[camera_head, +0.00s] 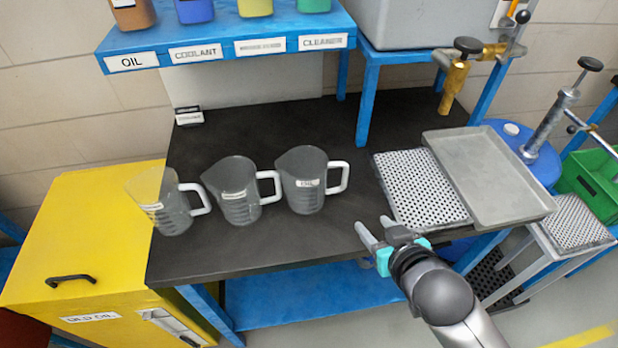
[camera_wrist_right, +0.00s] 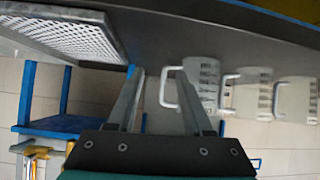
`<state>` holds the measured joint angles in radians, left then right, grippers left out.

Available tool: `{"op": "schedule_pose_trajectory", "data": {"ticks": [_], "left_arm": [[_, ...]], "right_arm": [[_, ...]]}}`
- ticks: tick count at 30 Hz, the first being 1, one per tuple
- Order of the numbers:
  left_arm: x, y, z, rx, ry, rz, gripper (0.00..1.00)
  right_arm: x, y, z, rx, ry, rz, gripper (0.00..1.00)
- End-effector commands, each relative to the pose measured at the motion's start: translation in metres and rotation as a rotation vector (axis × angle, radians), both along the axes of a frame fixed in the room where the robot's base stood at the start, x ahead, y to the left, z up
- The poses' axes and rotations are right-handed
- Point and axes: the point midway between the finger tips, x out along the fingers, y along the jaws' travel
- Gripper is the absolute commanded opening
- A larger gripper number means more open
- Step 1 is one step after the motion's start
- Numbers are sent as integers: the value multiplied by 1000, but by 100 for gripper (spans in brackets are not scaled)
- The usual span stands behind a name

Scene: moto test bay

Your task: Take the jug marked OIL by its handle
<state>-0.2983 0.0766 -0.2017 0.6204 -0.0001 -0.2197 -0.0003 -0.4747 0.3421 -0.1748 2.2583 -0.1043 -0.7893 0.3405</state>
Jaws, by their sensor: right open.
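Three clear grey jugs with white handles stand upright in a row on the dark bench: a left jug (camera_head: 172,215), a middle jug (camera_head: 238,196) and a right jug (camera_head: 303,188). Each has a small white label. The right jug's label looks short, perhaps OIL, but I cannot read any of them surely. The handles point right. My right gripper (camera_head: 376,226) is open and empty, to the right of and nearer than the right jug's handle. The inverted right wrist view shows the fingers (camera_wrist_right: 160,78) apart, with the right jug (camera_wrist_right: 205,82) and its handle ahead. My left gripper is out of view.
A perforated tray (camera_head: 427,190) and a flat grey tray (camera_head: 485,175) lie right of the jugs. A blue shelf (camera_head: 225,42) with labelled containers stands behind. A yellow cabinet (camera_head: 85,235) is at the left. The bench front (camera_head: 270,250) is clear.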

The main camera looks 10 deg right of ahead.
Motion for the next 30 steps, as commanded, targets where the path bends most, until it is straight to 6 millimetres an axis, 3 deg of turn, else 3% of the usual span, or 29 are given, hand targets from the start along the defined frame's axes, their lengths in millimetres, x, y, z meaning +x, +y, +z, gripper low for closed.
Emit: {"op": "schedule_pose_trajectory", "data": {"ticks": [4, 10, 30], "left_arm": [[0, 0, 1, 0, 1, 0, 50], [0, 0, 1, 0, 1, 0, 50], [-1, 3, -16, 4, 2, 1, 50]], "right_arm": [[19, 5, 24, 41, -138, 41, 51], [30, 10, 35, 69, -205, 66, 51], [112, 24, 0, 69, -203, 65, 51]]}}
